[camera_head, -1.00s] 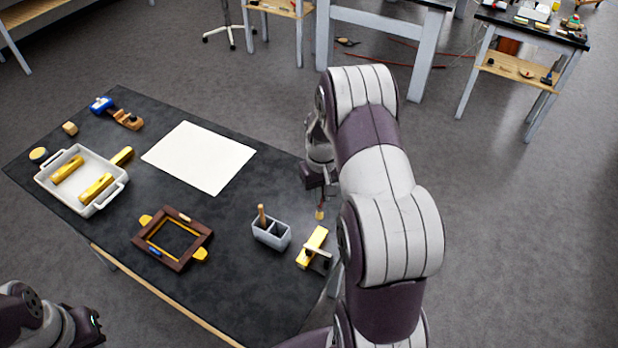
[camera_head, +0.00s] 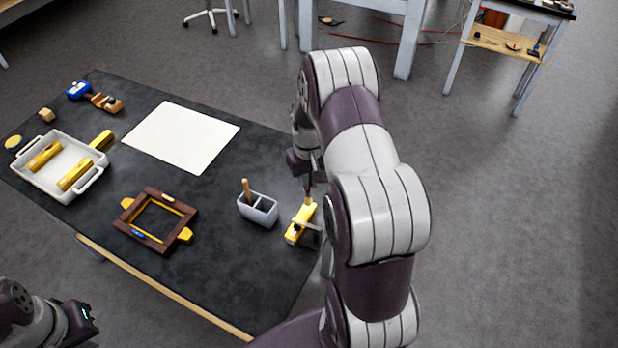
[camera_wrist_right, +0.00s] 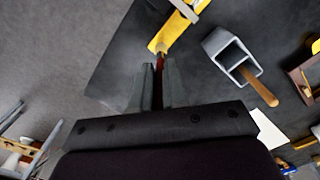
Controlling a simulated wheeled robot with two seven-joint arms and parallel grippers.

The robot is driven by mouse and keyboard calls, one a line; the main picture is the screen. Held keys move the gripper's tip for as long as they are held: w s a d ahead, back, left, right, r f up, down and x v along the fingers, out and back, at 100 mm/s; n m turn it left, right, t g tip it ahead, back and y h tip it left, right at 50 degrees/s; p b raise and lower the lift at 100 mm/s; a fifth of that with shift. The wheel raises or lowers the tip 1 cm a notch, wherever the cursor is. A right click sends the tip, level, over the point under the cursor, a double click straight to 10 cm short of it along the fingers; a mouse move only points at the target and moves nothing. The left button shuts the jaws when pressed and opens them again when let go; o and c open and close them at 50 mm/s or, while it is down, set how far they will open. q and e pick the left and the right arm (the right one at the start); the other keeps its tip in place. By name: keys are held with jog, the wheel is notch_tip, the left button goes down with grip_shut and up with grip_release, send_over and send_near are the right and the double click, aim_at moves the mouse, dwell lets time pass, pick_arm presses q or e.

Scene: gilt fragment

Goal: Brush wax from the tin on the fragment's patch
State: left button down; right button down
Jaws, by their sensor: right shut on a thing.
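The gilt fragment (camera_head: 298,230) is a yellow bar at the right end of the dark table, with a grey bar across it; it also shows in the right wrist view (camera_wrist_right: 165,38). My right gripper (camera_wrist_right: 160,72) is shut on the thin red handle of a brush (camera_wrist_right: 159,62). The brush (camera_head: 308,190) points down at the fragment's far end; I cannot tell whether it touches. The patch is too small to make out surely. A round yellow-topped tin (camera_head: 13,142) stands at the far left. My left gripper (camera_head: 88,318) is low at the left, its jaws unclear.
A grey two-part holder (camera_head: 259,210) with a wooden handle stands left of the fragment. A brown frame (camera_head: 128,216), a white sheet (camera_head: 185,115), a white tray (camera_head: 97,178) with gilt pieces and a blue-and-wood tool (camera_head: 105,102) lie further left.

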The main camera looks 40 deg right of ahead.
jog(key=shift+w+f, duration=0.1)
jog(key=shift+f, duration=0.05)
jog(key=shift+f, duration=0.2)
jog(key=shift+f+b, duration=0.65)
jog(key=shift+f, duration=0.1)
